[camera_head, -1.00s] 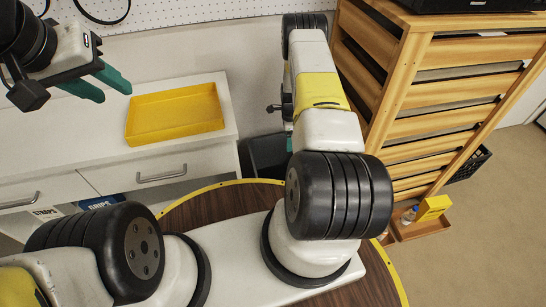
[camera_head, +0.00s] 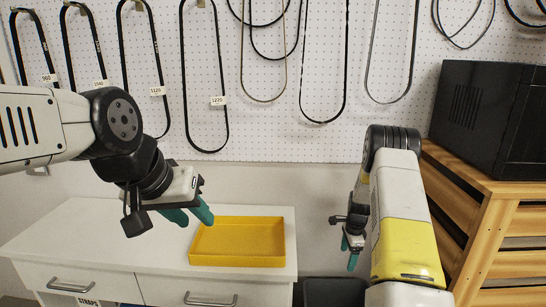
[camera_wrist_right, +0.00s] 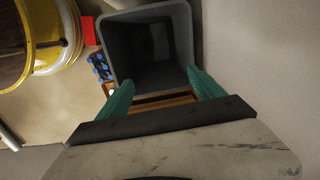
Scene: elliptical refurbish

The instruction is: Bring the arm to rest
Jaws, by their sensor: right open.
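My left gripper (camera_head: 190,214) shows in the head view above the white cabinet, just left of the yellow tray (camera_head: 238,243). Its two teal fingers are apart and nothing is between them. My right gripper (camera_head: 350,252) hangs to the right of the tray, its fingers pointing down. In the right wrist view, its teal fingers (camera_wrist_right: 163,92) are spread wide and empty, above a dark grey bin (camera_wrist_right: 150,45). The right arm stands upright in front of the wall, and its near end is cut off by the frame's bottom edge.
The white cabinet (camera_head: 80,235) carries the tray. Black belts (camera_head: 205,145) hang on the pegboard (camera_head: 270,130). A wooden rack (camera_head: 500,225) with a black box (camera_head: 490,110) on top stands close to the right arm. Blue-capped bottles (camera_wrist_right: 100,68) are beside the bin.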

